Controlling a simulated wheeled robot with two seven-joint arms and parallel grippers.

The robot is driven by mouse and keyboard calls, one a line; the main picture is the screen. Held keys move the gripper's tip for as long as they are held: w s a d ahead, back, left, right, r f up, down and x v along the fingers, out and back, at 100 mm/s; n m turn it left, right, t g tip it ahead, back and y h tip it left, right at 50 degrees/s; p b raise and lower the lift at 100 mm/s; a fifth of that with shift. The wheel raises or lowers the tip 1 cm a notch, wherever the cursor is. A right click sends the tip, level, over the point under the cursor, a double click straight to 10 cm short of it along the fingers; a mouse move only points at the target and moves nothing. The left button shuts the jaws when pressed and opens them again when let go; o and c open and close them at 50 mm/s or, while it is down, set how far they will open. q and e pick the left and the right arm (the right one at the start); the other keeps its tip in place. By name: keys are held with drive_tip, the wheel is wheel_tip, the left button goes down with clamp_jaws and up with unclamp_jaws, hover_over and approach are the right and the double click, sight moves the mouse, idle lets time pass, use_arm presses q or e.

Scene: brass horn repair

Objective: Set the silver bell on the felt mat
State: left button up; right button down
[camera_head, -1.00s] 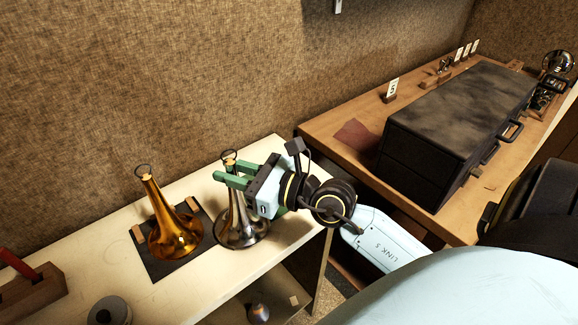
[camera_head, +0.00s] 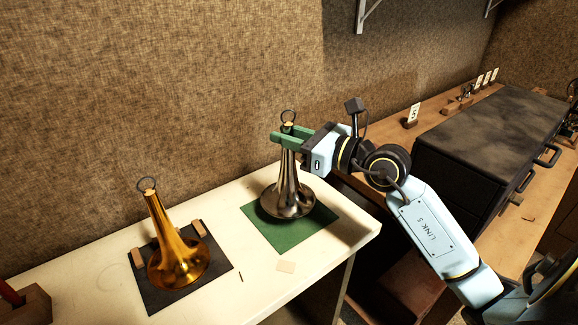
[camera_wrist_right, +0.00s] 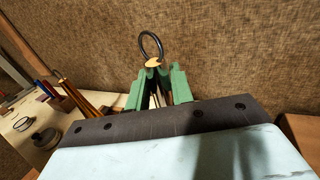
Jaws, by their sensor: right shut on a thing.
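The silver bell (camera_head: 289,185) stands upright, flared end down, over the green felt mat (camera_head: 288,238) in the head view. Its rim is within or just above the mat's back half; I cannot tell whether it touches. My right gripper (camera_head: 288,138) is shut on the bell's narrow top, its green fingers either side of the neck, just below the ring. In the right wrist view the fingers (camera_wrist_right: 158,88) close around the neck, and the ring and brass-coloured top (camera_wrist_right: 153,62) stick up between them. My left gripper is not in view.
A golden bell (camera_head: 178,250) stands on a dark mat (camera_head: 150,296) with small wooden blocks, left of the green mat. A black case (camera_head: 490,135) stands on the wooden bench at right.

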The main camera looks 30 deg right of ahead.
sight(295, 157)
drive_tip(key=shift+f, duration=0.35)
wheel_tip(295, 157, down, 4)
drive_tip(key=shift+r+b, duration=0.2)
drive_tip(key=shift+b, duration=0.45)
drive_tip(key=c, duration=1.7)
unclamp_jaws()
drive_tip(key=shift+f, duration=0.15)
drive_tip(key=o, duration=0.5)
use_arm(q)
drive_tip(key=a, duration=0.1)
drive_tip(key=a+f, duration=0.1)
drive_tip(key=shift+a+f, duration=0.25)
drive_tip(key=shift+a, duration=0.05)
